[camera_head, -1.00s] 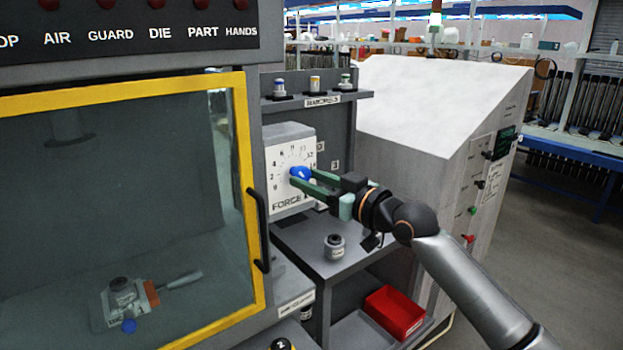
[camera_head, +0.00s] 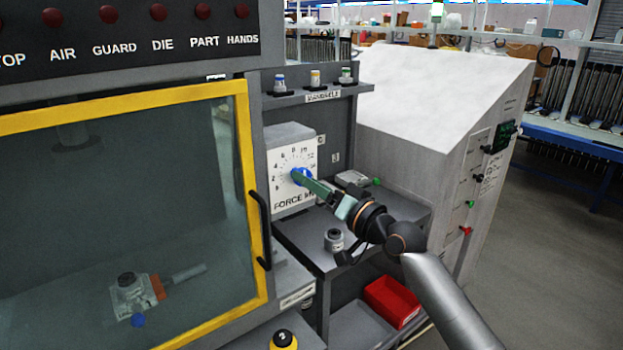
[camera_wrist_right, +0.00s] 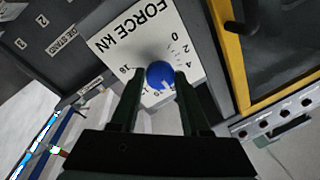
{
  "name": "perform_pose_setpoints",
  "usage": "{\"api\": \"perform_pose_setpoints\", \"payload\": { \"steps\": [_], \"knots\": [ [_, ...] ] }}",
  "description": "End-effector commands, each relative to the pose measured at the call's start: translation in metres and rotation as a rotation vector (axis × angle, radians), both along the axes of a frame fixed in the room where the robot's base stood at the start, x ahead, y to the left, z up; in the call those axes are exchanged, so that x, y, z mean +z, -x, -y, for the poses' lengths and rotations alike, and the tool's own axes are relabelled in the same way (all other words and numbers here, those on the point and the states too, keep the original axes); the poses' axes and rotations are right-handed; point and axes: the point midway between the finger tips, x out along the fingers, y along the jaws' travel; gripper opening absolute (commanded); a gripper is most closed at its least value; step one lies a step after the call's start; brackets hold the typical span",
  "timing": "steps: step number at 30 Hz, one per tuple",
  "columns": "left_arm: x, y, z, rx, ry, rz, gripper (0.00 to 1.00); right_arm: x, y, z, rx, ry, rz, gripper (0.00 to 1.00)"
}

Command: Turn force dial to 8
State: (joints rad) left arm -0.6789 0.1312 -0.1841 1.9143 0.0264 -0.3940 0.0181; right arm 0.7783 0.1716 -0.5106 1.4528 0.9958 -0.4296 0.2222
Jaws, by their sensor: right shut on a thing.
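The force dial's white panel (camera_head: 280,192), lettered FORCE, stands upright on the machine, with numerals arced around a blue knob (camera_head: 297,176). My right gripper (camera_head: 303,179) comes in from the right and is shut on the knob. In the right wrist view, the knob (camera_wrist_right: 160,75) sits between the two dark fingertips, one on each side. My left gripper is not in view.
The yellow-framed guard door (camera_head: 245,190) with a black handle (camera_head: 260,230) is left of the dial. A small grey cylinder (camera_head: 334,240) stands on the shelf below, and a red bin (camera_head: 392,302) lower. A grey sloped cabinet (camera_head: 430,110) stands behind my right arm.

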Motion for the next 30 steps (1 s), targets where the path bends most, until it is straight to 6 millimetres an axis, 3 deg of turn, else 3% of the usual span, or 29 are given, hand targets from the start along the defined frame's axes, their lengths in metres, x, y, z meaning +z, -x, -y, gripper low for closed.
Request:
{"api": "perform_pose_setpoints", "payload": {
  "steps": [18,19,26,30],
  "knots": [
    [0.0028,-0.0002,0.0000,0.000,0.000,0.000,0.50,-0.0005,0.0004,-0.0006,0.001,-0.037,-0.028,0.00],
    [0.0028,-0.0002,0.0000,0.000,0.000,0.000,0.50,-0.0005,0.0004,-0.0006,0.001,-0.037,-0.028,0.48],
    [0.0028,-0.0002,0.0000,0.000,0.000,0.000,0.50,-0.0003,0.0004,-0.0005,0.001,-0.037,-0.027,0.74],
    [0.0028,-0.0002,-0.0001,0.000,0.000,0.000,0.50,-0.0002,0.0003,-0.0003,0.001,-0.037,-0.027,0.76]
  ]
}}
